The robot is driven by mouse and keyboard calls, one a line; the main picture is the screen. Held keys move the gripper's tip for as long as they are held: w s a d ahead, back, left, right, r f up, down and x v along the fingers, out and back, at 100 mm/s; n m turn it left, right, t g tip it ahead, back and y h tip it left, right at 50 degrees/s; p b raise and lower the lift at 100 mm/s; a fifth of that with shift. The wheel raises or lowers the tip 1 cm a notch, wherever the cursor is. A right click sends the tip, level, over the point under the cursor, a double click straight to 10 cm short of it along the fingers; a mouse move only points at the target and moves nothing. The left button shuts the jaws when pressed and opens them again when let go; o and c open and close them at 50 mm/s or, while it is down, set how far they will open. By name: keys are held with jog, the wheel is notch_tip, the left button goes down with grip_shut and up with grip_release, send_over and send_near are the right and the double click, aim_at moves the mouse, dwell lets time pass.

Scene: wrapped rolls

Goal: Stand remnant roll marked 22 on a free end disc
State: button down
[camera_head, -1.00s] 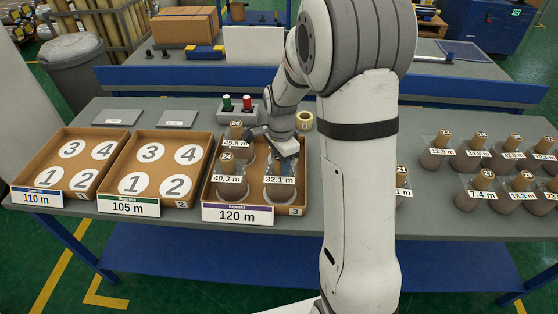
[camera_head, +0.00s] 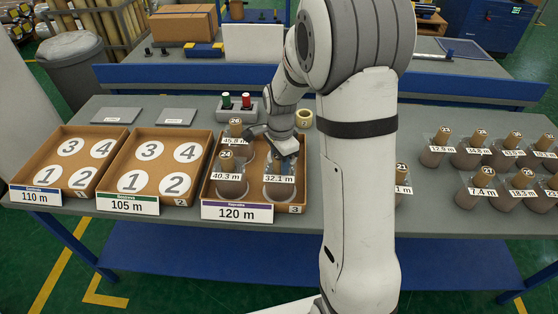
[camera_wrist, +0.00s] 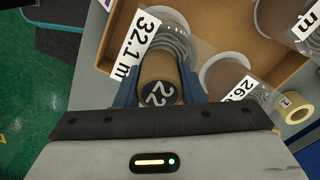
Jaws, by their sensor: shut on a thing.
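My gripper (camera_wrist: 160,86) is shut on the core of roll 22 (camera_wrist: 160,66), which carries a 32.1 m label. In the head view, my gripper (camera_head: 286,150) is above this clear-wrapped roll (camera_head: 279,192). The roll is upright over the front right white disc of tray 3 (camera_head: 208,168), marked 120 m. I cannot tell whether its base touches the disc. Roll 24 (camera_head: 228,186), labelled 40.3 m, stands front left in tray 3, with a 45.8 m roll (camera_head: 235,128) behind it. Another wrapped roll (camera_wrist: 228,72) shows beside roll 22 in the wrist view; my wrist hides it in the head view.
The 110 m tray (camera_head: 28,178) and 105 m tray (camera_head: 108,182) show bare numbered discs. A tape ring (camera_head: 303,119) and a box with green and red buttons (camera_head: 237,107) stand behind tray 3. Several wrapped rolls (camera_head: 474,196) stand at the right. My arm hides part of the table.

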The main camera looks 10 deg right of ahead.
jog(key=shift+f, duration=0.15)
jog(key=c, duration=0.9)
grip_release()
jog(key=shift+o, duration=0.2)
notch_tip(320, 180, up, 8)
jog(key=shift+f+b, duration=0.1)
jog(key=shift+b, duration=0.2)
jog(key=shift+s+r, duration=0.1)
jog(key=shift+r, duration=0.1)
jog(key=s+r+n+t, duration=0.1)
jog(key=s+r+n, duration=0.2)
jog(key=s+n, duration=0.4)
jog(key=s+r+n+t, duration=0.1)
jog(key=s+r+n, duration=0.2)
jog(key=s+n, duration=0.4)
jog(key=s, duration=0.7)
jog(key=shift+a+n+t, duration=0.2)
jog(key=shift+n+t, duration=0.2)
